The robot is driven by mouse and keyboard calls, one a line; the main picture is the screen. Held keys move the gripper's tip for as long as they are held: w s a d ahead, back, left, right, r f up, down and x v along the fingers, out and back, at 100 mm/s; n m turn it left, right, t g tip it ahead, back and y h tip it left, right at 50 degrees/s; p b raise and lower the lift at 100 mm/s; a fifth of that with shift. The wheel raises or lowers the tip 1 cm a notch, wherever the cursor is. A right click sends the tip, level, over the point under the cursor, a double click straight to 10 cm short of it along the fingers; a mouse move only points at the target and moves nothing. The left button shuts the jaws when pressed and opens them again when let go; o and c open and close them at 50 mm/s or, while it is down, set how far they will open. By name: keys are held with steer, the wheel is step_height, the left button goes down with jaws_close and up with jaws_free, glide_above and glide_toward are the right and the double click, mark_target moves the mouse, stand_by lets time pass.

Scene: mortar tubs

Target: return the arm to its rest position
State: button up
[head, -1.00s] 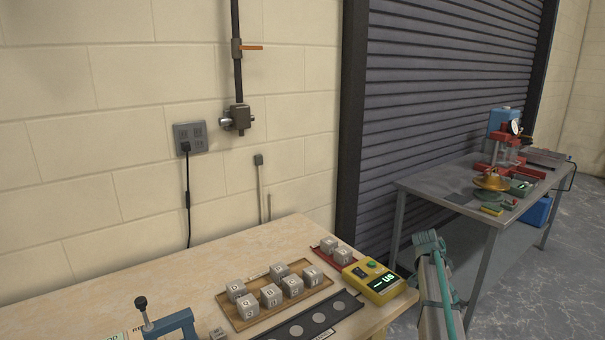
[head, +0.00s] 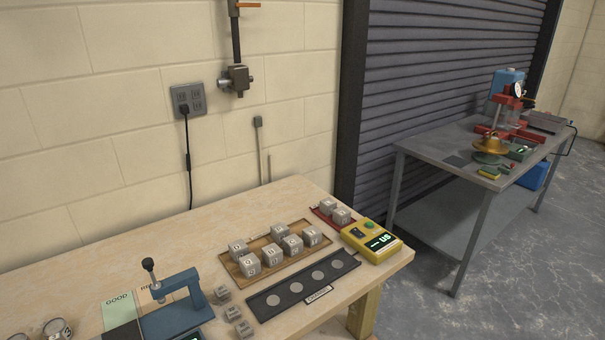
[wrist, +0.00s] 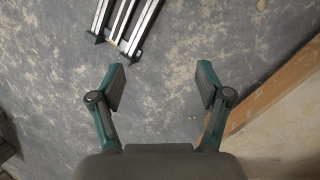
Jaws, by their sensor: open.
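My gripper (wrist: 160,85) shows in the wrist view, its two teal fingers spread apart with nothing between them. It hangs over the grey, blotchy floor (wrist: 165,60). The edge of a wooden workbench (wrist: 270,110) lies to its right in that view. My gripper and arm do not show in the head view now.
The workbench (head: 100,265) holds a wooden tray (head: 240,282) of grey cubes, a black strip (head: 272,300), a yellow meter (head: 371,241), a red tray (head: 318,211) and a blue stand (head: 190,285). A metal table (head: 425,150) stands at the right. Floor between is clear.

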steer(key=s+a+f+n+g, duration=0.1)
steer(key=s+a, duration=0.3)
steer(key=s, duration=0.6)
steer(key=s+a+n+g+y+p, duration=0.1)
steer(key=s+a+n+g, duration=0.1)
steer(key=s, duration=0.9)
steer(key=shift+s+a+f+n+y, duration=0.35)
steer(key=shift+a+n, duration=0.45)
steer(key=shift+a, duration=0.4)
steer(key=shift+w, duration=0.1)
